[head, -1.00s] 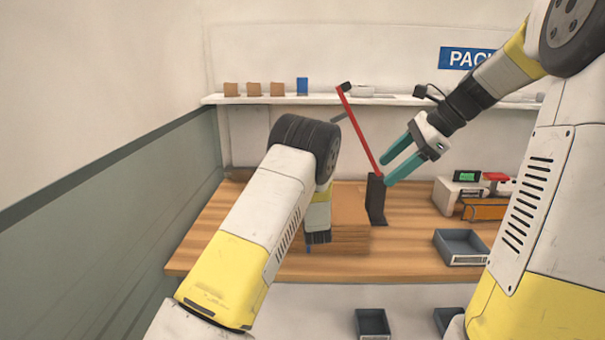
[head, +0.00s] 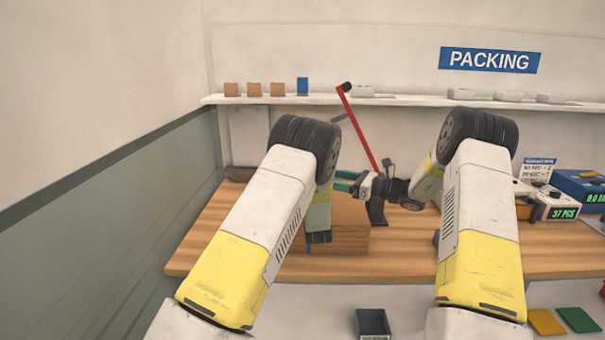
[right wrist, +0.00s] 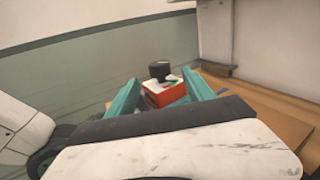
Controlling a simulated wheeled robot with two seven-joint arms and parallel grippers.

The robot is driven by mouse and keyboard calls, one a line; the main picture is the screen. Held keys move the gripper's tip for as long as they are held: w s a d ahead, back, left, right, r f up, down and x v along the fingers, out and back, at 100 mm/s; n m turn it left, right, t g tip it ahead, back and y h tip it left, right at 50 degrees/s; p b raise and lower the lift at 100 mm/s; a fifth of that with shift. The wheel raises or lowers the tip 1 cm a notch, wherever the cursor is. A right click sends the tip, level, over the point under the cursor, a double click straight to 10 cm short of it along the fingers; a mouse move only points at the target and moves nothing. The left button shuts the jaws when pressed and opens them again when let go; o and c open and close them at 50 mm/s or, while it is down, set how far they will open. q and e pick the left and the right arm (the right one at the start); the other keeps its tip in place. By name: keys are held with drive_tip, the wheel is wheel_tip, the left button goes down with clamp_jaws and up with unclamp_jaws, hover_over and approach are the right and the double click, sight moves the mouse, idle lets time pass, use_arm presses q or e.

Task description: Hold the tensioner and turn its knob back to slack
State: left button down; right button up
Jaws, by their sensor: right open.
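The tensioner, a red-orange block (right wrist: 168,93) with a dark round knob (right wrist: 160,70) on top, shows in the right wrist view. My right gripper (right wrist: 162,80) is open, its two teal fingers on either side of the block and knob in that view. The fingers look empty; I cannot tell whether they touch the knob. In the head view the right gripper (head: 346,182) reaches left over the cardboard stack, partly behind my left arm. The tensioner is hidden there. My left arm hangs over the stack, but its fingers are hidden.
A stack of brown cardboard (head: 345,230) lies on the wooden bench (head: 400,262). A red lever (head: 358,128) slants up from a black stand behind my right gripper. A shelf (head: 420,101) crosses the back wall. A scale display (head: 562,213) stands at the right.

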drive_tip(key=x, duration=1.1)
drive_tip(key=shift+a, duration=0.15)
clamp_jaws()
